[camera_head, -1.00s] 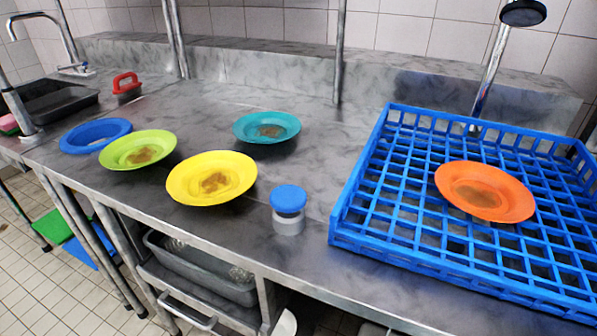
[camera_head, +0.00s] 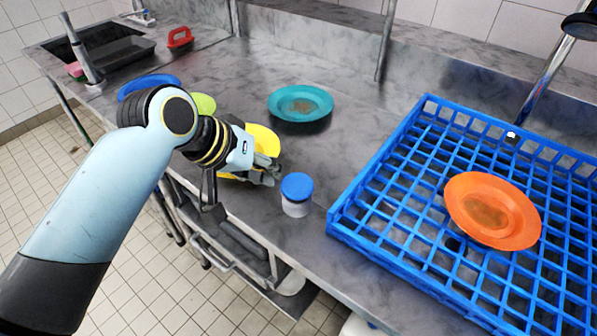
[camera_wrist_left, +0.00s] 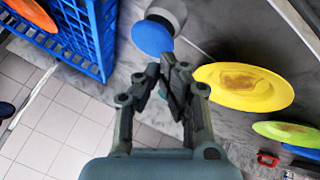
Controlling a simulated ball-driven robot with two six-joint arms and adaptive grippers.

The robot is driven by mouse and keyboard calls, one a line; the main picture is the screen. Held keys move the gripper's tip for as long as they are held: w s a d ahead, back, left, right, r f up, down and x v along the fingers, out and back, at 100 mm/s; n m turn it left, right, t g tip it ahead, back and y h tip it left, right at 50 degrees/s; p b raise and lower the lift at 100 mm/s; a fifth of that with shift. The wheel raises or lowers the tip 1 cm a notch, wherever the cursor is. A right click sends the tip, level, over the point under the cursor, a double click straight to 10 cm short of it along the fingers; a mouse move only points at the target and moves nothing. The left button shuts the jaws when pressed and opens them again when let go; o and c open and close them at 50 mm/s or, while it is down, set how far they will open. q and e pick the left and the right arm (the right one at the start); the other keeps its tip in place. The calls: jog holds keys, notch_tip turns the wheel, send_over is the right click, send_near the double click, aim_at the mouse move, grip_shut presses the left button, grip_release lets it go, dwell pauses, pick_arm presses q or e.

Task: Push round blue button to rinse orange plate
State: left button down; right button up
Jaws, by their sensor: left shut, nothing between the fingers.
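The round blue button (camera_head: 297,186) sits on a short grey base on the metal counter, left of the blue rack. It also shows in the left wrist view (camera_wrist_left: 153,38), just beyond the fingertips. The orange plate (camera_head: 492,210) lies in the rack with a brown stain on it. My left gripper (camera_head: 272,172) is shut and empty, to the left of the button and apart from it, in front of the yellow plate. In the left wrist view its fingertips (camera_wrist_left: 168,66) meet below the button. My right gripper is not in view.
The blue rack (camera_head: 345,237) fills the counter's right side, under a sprayer (camera_head: 582,27). A teal plate (camera_head: 300,103) lies behind the button. The yellow plate (camera_head: 262,138), green plate (camera_head: 204,104) and a blue dish (camera_head: 148,84) are partly hidden by my arm. The counter's front edge is close to the button.

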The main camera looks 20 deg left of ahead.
pick_arm(q)
jog(key=w+d+r+h+p, duration=0.1)
jog(key=w+d+r, duration=0.2)
jog(key=r, duration=0.4)
jog(key=shift+w+d+r+t, duration=0.2)
jog(key=shift+w+r+t, duration=0.1)
jog(key=shift+w+t, duration=0.1)
jog(key=shift+f, duration=0.1)
jog(key=b, duration=0.9)
send_over(295, 181)
notch_tip(295, 181, down, 7)
jog(key=shift+r, duration=0.2)
jog(key=shift+f, duration=1.05)
jog(key=shift+f, duration=0.2)
